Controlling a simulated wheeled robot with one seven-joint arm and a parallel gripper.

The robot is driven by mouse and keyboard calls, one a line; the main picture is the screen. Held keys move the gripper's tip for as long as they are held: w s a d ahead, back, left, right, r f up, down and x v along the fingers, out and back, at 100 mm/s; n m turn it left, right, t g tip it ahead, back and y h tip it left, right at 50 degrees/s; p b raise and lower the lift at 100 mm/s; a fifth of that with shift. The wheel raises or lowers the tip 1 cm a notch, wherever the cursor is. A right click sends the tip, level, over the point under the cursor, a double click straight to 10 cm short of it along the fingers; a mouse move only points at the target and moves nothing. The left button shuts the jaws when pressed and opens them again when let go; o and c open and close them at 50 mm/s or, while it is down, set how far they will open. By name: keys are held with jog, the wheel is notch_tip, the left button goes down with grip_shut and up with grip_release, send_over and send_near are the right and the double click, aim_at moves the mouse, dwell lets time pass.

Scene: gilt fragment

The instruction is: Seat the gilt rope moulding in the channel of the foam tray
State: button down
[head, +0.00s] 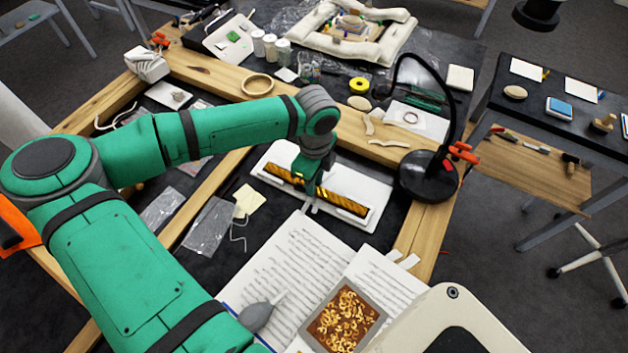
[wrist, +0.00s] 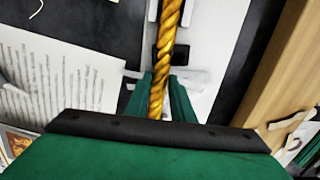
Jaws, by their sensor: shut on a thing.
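The gilt rope moulding (head: 345,204) is a long, thin, twisted gold bar. It lies lengthwise over the white foam tray (head: 366,186) in the head view. My gripper (head: 307,190) reaches down and is shut on it near its middle. In the wrist view the moulding (wrist: 171,35) runs up from between the green fingers of my gripper (wrist: 159,98). The tray (wrist: 206,45) shows beneath it, with dark recesses beside the moulding. The moulding hides most of the channel, and I cannot tell whether it rests in it or hangs just above.
Printed sheets (head: 285,262) and a box of gilt fragments (head: 344,315) lie in front. A wooden beam (head: 215,78) runs behind, and a clear plastic bag (head: 208,226) lies at left.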

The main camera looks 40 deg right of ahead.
jog(key=c, duration=1.5)
grip_release()
jog(key=shift+f, duration=0.1)
jog(key=shift+c, duration=0.2)
notch_tip(320, 180, up, 12)
jog(key=shift+r, duration=0.2)
jog(key=shift+s+f, duration=0.1)
jog(key=shift+f, duration=0.05)
notch_tip(320, 180, down, 12)
jog(key=shift+f, duration=0.15)
notch_tip(320, 180, up, 2)
jog(key=shift+r, duration=0.4)
